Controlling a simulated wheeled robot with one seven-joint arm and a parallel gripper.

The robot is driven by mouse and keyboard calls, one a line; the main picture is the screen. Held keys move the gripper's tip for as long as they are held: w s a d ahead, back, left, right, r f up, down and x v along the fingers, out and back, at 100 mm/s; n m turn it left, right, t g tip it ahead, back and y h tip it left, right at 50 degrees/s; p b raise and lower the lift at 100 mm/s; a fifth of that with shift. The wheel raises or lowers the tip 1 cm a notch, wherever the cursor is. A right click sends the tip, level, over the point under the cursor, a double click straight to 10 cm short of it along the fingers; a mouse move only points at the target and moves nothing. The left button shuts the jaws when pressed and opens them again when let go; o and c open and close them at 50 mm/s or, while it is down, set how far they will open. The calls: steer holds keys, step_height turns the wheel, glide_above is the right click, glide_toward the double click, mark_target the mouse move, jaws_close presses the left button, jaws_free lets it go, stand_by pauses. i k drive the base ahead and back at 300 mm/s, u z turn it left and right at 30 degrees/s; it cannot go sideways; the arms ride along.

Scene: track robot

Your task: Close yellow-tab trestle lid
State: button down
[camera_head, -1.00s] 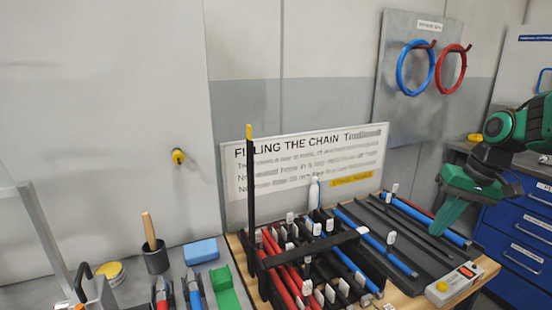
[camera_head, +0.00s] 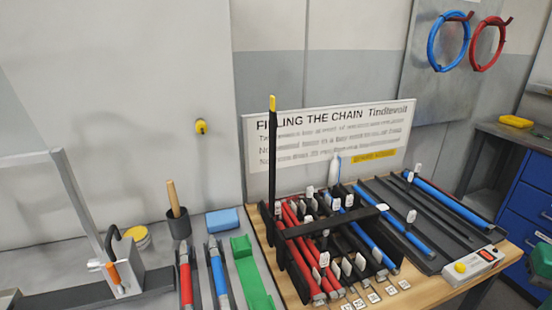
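The yellow-tab lid (camera_head: 272,150) is a thin black bar with a yellow tip, standing upright at the back left of the black trestle (camera_head: 290,262). It is open. The trestle holds red, black and blue cables with white tags, side by side in its slots. A second black bar (camera_head: 335,222) with a pale end lies across the cables. My gripper is not in view. Only a small green piece, probably of my arm, shows at the bottom right corner, apart from the trestle.
A grey control box (camera_head: 473,262) with a yellow button stands right of the trestle. A dark tray (camera_head: 440,225) with blue and black cables lies behind it. At left are a green block (camera_head: 252,275), a blue sponge (camera_head: 222,219) and a dark cup (camera_head: 179,226) with a wooden handle.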

mark_target(273, 114)
steer(key=z, duration=0.65)
steer(key=k, duration=1.2)
steer(key=u, duration=1.4)
steer(key=i, duration=1)
